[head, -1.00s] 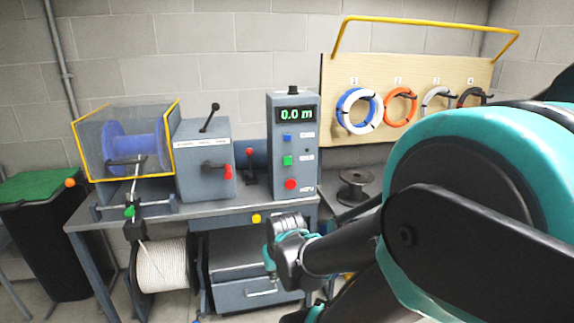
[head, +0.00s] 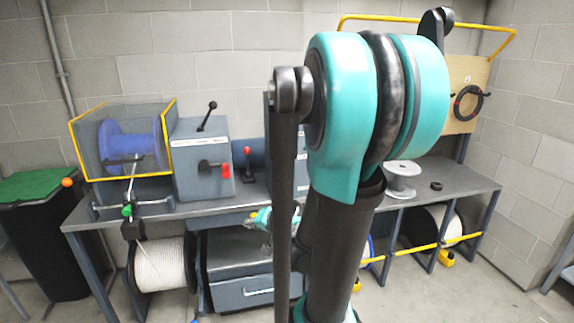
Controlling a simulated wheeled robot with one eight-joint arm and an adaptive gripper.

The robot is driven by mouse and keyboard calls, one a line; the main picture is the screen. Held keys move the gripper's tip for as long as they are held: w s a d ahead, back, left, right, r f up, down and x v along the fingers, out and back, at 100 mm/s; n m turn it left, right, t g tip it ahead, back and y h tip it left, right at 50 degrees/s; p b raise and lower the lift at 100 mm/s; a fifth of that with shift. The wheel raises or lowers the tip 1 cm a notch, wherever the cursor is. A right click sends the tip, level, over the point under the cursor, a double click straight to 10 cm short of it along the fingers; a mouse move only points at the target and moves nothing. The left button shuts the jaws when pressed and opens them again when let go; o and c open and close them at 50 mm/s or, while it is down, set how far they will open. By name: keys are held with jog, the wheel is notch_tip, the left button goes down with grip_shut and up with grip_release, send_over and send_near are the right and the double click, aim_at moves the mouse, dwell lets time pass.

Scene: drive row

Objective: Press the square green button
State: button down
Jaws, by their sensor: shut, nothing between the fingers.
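The square green button is hidden now, because my own arm stands across the middle of the head view. Only slivers of the grey control box (head: 302,150) that carries it show beside my arm links. Its display and its other buttons are covered too. My gripper (head: 256,219) shows small and partly hidden behind an arm link, at the front edge of the bench, left of and lower than the control box. It is shut and empty, and it appears apart from the box.
On the bench (head: 460,183) stand a guarded blue reel (head: 125,145), a grey lever box (head: 200,160) and an empty spool (head: 402,178). A drawer cabinet (head: 240,290) and a white rope reel (head: 160,265) sit below. A green-lidded bin (head: 45,187) is at left.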

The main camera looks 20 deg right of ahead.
aim_at(285, 160)
jog(key=w+d+r+m+t+h, duration=0.3)
jog(key=d+m, duration=0.3)
jog(key=d, duration=0.3)
jog(key=w+d+r+m+t+h, duration=0.3)
jog(key=w+d+r+m+t, duration=0.1)
jog(key=d+m, duration=0.3)
jog(key=d+r, duration=0.1)
jog(key=d, duration=0.1)
jog(key=shift+d+r+h, duration=0.3)
jog(key=shift+w, duration=0.15)
jog(key=w, duration=0.4)
jog(key=w+d, duration=0.1)
jog(key=w, duration=0.8)
jog(key=shift+w+d, duration=0.35)
jog(key=shift+w, duration=0.05)
jog(key=shift+w, duration=0.1)
